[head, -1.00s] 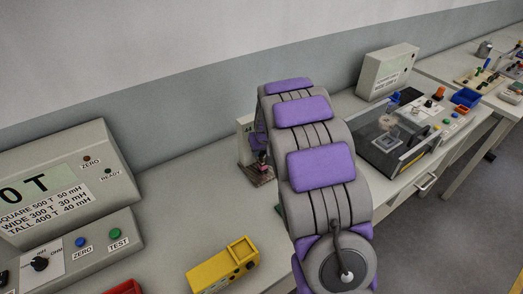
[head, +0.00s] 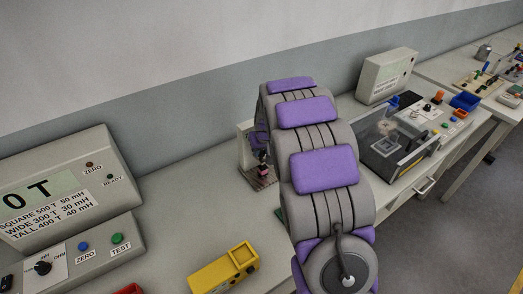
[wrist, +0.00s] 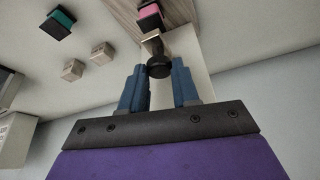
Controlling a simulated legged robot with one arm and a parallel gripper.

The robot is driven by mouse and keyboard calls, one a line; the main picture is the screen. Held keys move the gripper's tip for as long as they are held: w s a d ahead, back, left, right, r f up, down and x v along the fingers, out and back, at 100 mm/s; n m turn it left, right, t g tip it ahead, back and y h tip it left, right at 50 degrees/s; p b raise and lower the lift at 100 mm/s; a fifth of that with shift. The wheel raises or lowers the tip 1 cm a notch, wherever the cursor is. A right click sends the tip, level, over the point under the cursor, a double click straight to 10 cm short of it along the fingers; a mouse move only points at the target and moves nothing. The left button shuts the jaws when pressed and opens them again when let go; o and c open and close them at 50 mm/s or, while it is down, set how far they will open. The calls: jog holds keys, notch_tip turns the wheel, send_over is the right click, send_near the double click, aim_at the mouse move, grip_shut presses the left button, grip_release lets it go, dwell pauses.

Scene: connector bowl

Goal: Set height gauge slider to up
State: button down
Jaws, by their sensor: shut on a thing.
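The height gauge (head: 245,152) is the pale upright stand on the bench behind my arm in the head view, partly hidden by it. A pink-topped block sits at its striped base. In the wrist view, my gripper (wrist: 160,76) has its two blue fingers on either side of a dark round knob (wrist: 159,66), which appears to be the slider's knob. The fingers are shut on it. The knob is in front of a pale upright plate, and a pink-faced block (wrist: 150,12) shows beyond it. The slider's exact height is hard to tell.
A teal-and-black block (wrist: 58,22) and two small beige blocks (wrist: 73,69) are off to the left in the wrist view. In the head view, a yellow box (head: 224,270) and a meter (head: 72,190) are at left. A clear-covered tester (head: 398,140) is at right.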

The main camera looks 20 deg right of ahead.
jog(key=shift+r, duration=0.15)
jog(key=c, duration=1.1)
grip_release()
jog(key=shift+r, duration=0.1)
jog(key=shift+o, duration=1.4)
jog(key=p+v, duration=0.3)
jog(key=v, duration=1.4)
jog(key=shift+p, duration=0.3)
jog(key=shift+s, duration=0.15)
